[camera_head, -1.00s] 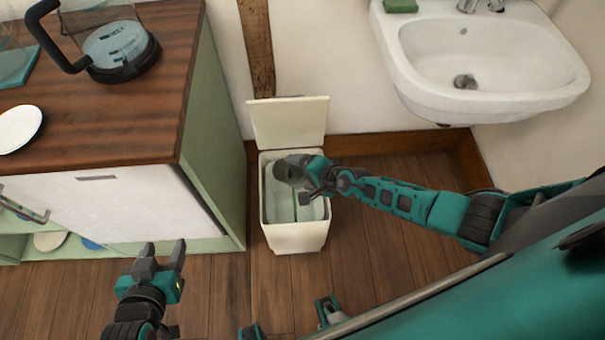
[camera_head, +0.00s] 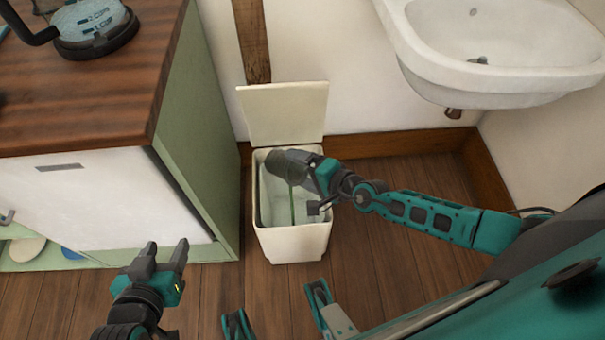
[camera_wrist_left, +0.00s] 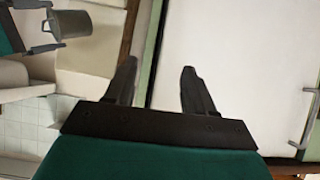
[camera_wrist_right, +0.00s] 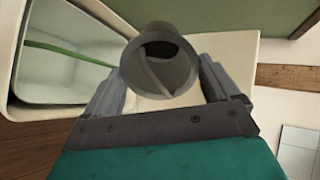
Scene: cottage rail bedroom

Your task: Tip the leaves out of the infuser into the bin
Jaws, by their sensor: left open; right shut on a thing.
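The infuser (camera_head: 286,165) is a small grey cup. My right gripper (camera_head: 305,168) is shut on it and holds it tilted over the open bin (camera_head: 292,243). In the right wrist view the infuser (camera_wrist_right: 160,65) sits between the fingers with a round opening towards the camera; its inside is dark and I cannot tell what is in it. The infuser also shows in the left wrist view (camera_wrist_left: 70,24). The bin is white, with its lid (camera_head: 283,113) raised at the back. A thin green strip (camera_head: 292,206) shows inside it. My left gripper (camera_head: 165,258) is open and empty.
A white sink (camera_head: 500,60) hangs on the wall at the right. Wooden floor (camera_head: 400,255) is free right of the bin.

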